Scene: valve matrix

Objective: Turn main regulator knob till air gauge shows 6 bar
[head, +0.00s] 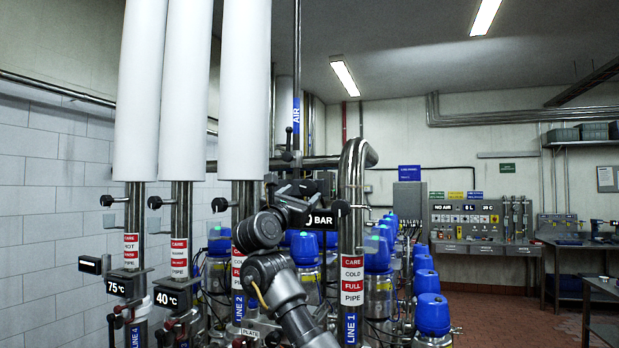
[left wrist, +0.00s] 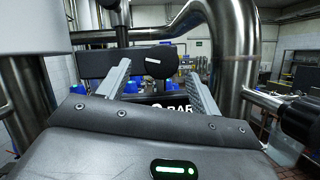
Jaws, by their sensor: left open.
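The gauge display (head: 320,220) reads "BAR" in the head view; its number is partly hidden behind my left gripper (head: 302,192). The display (left wrist: 180,109) also shows in the left wrist view, cut off by the gripper body. My left gripper is open, its two fingers pointing forward. In the left wrist view, a dark rounded part with a white mark (left wrist: 160,63), perhaps the regulator knob, shows between the fingertips. I cannot tell whether the fingers touch it. A dark block (left wrist: 107,62) lies left of it. My right gripper is not in view.
Steel pipes stand close around the gripper, including a thick bent pipe (head: 356,165) to its right. White-clad pipes (head: 243,90) rise at left above temperature displays (head: 117,287). Blue-capped valves (head: 432,314) line the right; the red floor (head: 510,318) beyond is open.

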